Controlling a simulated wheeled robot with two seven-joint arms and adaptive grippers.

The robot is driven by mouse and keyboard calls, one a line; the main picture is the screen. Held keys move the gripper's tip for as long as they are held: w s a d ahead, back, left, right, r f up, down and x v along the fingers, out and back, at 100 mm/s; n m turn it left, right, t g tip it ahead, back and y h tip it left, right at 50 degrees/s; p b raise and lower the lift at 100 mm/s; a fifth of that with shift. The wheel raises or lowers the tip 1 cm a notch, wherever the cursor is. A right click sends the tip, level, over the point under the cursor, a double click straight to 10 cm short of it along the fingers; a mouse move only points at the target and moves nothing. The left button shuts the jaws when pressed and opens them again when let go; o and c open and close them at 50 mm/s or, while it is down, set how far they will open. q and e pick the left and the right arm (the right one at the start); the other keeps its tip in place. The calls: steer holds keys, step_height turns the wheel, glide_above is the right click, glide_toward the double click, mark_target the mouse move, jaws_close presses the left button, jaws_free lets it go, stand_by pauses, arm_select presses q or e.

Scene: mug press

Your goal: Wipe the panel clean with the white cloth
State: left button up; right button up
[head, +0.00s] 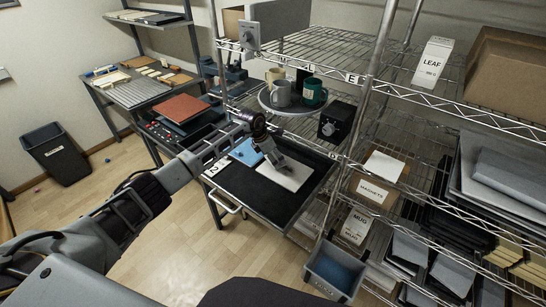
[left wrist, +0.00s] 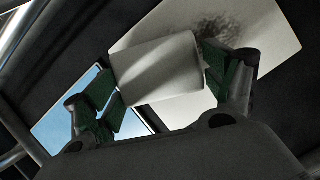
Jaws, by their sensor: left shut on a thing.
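The white panel (head: 291,176) lies on a black mat on the pull-out shelf. In the left wrist view the panel (left wrist: 270,38) carries a dark speckled smudge (left wrist: 213,27) near its upper part. My left gripper (head: 273,160) is over the panel's left end, and its green fingers (left wrist: 160,80) are shut on the white cloth (left wrist: 157,67), which looks like a folded pad. The cloth overlaps the panel in that view, beside the smudge; whether it touches the panel I cannot tell. My right gripper is not in view.
A blue sheet (head: 244,152) lies left of the panel on the black shelf mat (head: 262,190). A rack post (head: 372,80) rises to the right. A grey bin (head: 334,270) is below.

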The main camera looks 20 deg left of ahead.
mark_target(290, 171)
arm_select(q)
steer(key=shift+f+b, duration=0.3)
steer(key=shift+f, duration=0.15)
stand_by(0.3)
steer(key=shift+d, duration=0.15)
steer(key=shift+s+d+p, duration=0.2)
steer(key=shift+s+d, duration=0.1)
steer(key=shift+d, duration=0.4)
steer(key=shift+s+d+p, duration=0.2)
steer(key=shift+s+d, duration=0.1)
steer(key=shift+d, duration=0.65)
steer(key=shift+s+d, duration=0.1)
steer(key=shift+s+d, duration=0.15)
steer(key=shift+d, duration=0.2)
steer(key=shift+s+d+f, duration=0.1)
steer(key=shift+s+d, duration=0.2)
steer(key=shift+d, duration=0.35)
steer(key=shift+s+d+f, duration=0.1)
steer(key=shift+s+d, duration=0.15)
steer(key=shift+d, duration=0.4)
steer(key=shift+s+d, duration=0.1)
